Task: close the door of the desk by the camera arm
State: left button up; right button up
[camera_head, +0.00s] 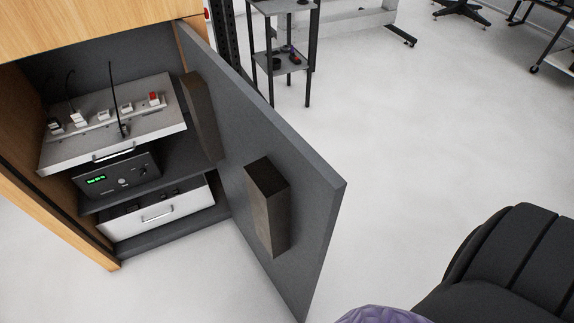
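The desk's cabinet door (303,220) is a dark grey panel standing wide open. It is hinged beside the right side of the wooden desk (95,22) and swings out toward the lower middle of the picture. Two dark brown blocks are fixed on the door face turned to me, one nearer block (268,210) and one near the hinge (201,115). The camera arm cannot be made out. Neither of my grippers is in view.
The open cabinet holds a tray of small devices (90,150), a black unit with a green display (125,178) and a white drawer (160,213). A black padded object (515,265) and a purple one (380,315) sit at lower right.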

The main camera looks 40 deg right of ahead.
aim_at(285, 200)
jog(key=l+u, duration=0.25)
jog(key=l, duration=0.4)
jog(key=l+u, duration=0.25)
jog(key=l, duration=0.4)
jog(key=k+l+u, duration=0.2)
jog(key=l, duration=0.45)
